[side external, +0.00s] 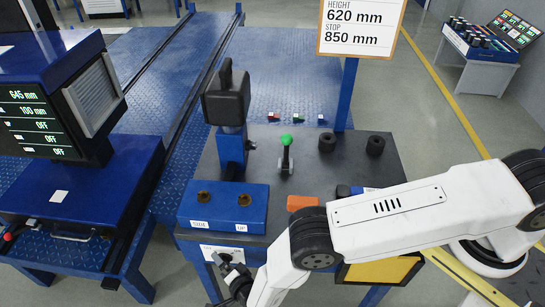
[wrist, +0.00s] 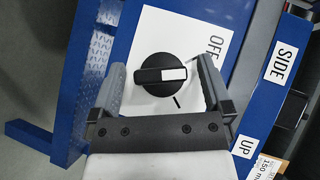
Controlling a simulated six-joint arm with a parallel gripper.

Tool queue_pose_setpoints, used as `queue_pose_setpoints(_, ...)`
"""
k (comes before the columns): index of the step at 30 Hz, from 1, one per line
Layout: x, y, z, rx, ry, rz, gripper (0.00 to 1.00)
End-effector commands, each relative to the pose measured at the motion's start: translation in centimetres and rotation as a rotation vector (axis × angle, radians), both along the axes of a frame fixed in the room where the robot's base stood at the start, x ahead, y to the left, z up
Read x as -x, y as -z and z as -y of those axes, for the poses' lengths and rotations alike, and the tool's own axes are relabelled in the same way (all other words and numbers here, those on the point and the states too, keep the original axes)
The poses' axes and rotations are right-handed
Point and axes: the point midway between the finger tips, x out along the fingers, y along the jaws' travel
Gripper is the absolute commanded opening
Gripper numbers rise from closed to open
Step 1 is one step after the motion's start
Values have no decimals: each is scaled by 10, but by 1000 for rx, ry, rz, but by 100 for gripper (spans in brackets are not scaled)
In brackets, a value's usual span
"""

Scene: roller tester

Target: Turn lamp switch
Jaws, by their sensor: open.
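The lamp switch (wrist: 160,76) is a black rotary knob with a bar handle and a white mark. It sits on a white plate (wrist: 150,35) lettered OFF, on the blue front of the bench. In the wrist view the bar lies nearly level, its white mark at the right end. A short black line shows on the plate below right of the knob. My gripper (wrist: 162,72) is open, one finger on each side of the knob, with gaps showing. In the side view my gripper (side external: 232,277) is at the bench front beside the white plate (side external: 222,253); the knob is partly hidden.
A blue box (side external: 222,214) labelled SIDE and UP stands above the plate. A green-topped lever (side external: 286,150), an orange block (side external: 301,203) and two black cylinders (side external: 327,143) are on the dark bench top.

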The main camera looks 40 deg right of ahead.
Motion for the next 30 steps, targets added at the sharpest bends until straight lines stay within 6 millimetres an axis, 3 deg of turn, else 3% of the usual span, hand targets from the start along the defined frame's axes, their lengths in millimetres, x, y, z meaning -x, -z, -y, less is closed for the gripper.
queue_pose_setpoints(8,-1,0,0,0,0,0,100)
queue_pose_setpoints(17,-1,0,0,0,0,0,9)
queue_pose_setpoints(30,-2,-1,-1,113,2,-113,9)
